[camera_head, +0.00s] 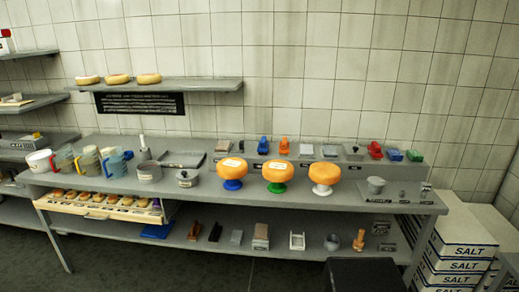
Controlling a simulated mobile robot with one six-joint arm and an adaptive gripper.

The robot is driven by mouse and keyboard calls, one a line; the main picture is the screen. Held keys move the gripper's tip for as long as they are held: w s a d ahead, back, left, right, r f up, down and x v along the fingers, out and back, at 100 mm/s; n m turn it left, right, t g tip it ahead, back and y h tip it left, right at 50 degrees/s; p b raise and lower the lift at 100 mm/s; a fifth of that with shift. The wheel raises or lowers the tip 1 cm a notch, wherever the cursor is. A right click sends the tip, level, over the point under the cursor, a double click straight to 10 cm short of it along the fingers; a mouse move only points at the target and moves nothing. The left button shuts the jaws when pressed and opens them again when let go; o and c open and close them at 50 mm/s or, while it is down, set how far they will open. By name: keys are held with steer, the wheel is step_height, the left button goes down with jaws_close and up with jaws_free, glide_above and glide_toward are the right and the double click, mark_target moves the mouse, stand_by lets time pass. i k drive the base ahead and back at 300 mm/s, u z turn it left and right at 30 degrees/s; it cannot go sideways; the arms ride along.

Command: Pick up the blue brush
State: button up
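Two small blue items stand on the raised back ledge of the long grey table, and either could be the blue brush. One blue item (263,145) is upright near the middle, left of an orange one. The other blue item (395,154) is lower and flatter, between a red item (375,150) and a green item (414,155) at the right end. They are too small to tell which is a brush. Both look unobstructed. My gripper is not in view.
Three orange cheese wheels on blue, green and white stands (278,172) stand in front of the ledge. Pitchers (88,160) and pots fill the table's left. A lower shelf (285,245) holds small items. White salt boxes (462,235) are stacked at right.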

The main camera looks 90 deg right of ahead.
mark_target(263, 147)
steer(key=z, duration=0.1)
steer(key=i, duration=0.7)
steer(key=z, duration=0.4)
steer(key=k, duration=0.15)
steer(key=z, duration=3.1)
